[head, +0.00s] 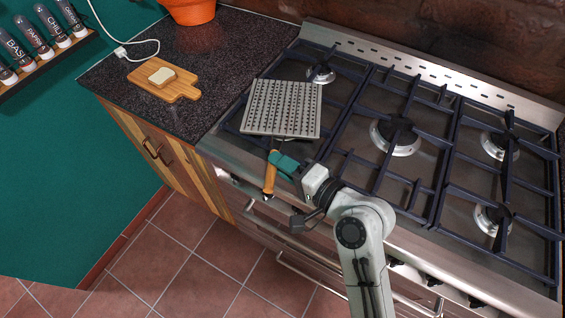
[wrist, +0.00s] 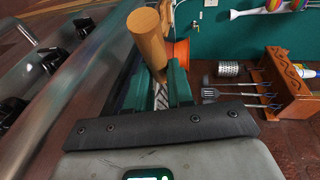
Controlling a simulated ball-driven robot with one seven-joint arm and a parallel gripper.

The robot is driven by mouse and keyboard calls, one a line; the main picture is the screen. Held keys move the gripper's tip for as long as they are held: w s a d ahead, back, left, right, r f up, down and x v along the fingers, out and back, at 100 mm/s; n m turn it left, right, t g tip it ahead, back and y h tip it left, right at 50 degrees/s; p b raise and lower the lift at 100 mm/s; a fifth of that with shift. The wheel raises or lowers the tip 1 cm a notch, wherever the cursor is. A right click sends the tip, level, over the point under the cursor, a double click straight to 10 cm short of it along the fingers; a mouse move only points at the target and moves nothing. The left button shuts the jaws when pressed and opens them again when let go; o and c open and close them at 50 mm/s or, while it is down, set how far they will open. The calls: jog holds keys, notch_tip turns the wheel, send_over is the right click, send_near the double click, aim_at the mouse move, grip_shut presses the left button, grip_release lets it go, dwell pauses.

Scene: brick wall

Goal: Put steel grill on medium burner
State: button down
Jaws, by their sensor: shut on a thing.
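The steel grill (head: 283,108) is a flat, square, perforated plate with a wooden handle (head: 270,176). It is over the left section of the stove grates in the head view; I cannot tell whether it touches them. My gripper (head: 283,164), with green fingers, is shut on the grill near the handle. In the wrist view the wooden handle (wrist: 147,38) rises at the green fingers (wrist: 158,92). A back-left burner (head: 320,74) shows just beyond the plate. A larger central burner (head: 396,137) is uncovered. The plate hides the area beneath it.
Two burners stand at the right, one behind (head: 497,146) and one in front (head: 489,218). Dark raised grates (head: 428,130) cross the stove. The left counter holds a cutting board (head: 180,92) with bread and an orange pot (head: 190,11). Knobs line the stove front.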

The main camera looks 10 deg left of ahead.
jog(key=shift+f, duration=0.3)
jog(key=c, duration=1)
grip_release()
jog(key=shift+o, duration=0.4)
jog(key=shift+f, duration=0.1)
